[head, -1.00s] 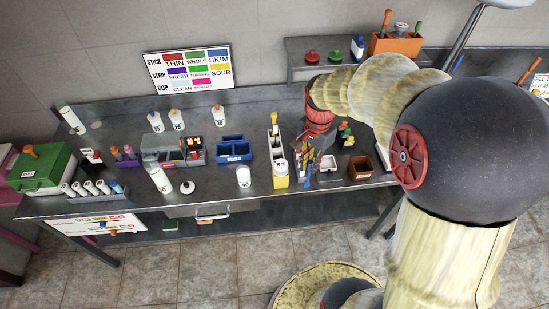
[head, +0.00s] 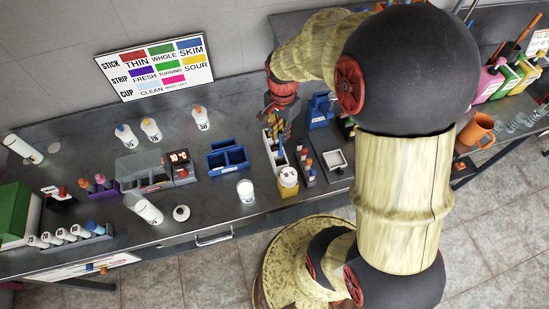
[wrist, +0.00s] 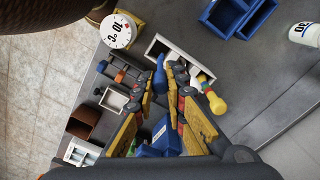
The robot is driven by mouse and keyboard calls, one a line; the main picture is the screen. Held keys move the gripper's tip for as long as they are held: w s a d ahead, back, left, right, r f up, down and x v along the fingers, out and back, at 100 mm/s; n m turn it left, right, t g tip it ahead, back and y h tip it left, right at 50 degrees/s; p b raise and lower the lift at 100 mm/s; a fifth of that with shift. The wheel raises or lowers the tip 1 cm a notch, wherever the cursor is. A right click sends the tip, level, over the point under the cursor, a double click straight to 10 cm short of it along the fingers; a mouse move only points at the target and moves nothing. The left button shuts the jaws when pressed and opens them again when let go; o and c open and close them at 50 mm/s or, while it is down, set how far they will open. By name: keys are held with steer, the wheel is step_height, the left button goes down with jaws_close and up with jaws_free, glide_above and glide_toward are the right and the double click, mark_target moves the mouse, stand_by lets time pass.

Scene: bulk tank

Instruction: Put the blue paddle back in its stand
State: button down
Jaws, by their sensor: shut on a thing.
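The blue paddle (wrist: 159,76) is between my gripper's fingers in the wrist view, its blue end at the near-left rim of a long white open stand (wrist: 182,46). My gripper (wrist: 168,78) is shut on it. In the head view my gripper (head: 280,126) is over the far part of the white stand (head: 270,152); the paddle is hard to make out there. A yellow-ended piece (wrist: 215,101) is at the right end of the stand in the wrist view. Whether the paddle is inside the stand or above it, I cannot tell.
A yellow holder with a round dial (head: 288,178) stands close in front of the stand. A rack of small bottles (head: 305,165), a white tray (head: 335,160) and a blue container (head: 320,108) are to its right. Blue bins (head: 228,158) are to its left.

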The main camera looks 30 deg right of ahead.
mark_target(281, 150)
step_height(281, 150, down, 10)
steer(key=shift+r+b, duration=0.25)
steer(key=shift+b, duration=0.15)
steer(key=shift+s, duration=0.1)
steer(key=shift+f, duration=0.15)
steer(key=c, duration=1.9)
jaws_free()
steer(key=shift+o, duration=0.4)
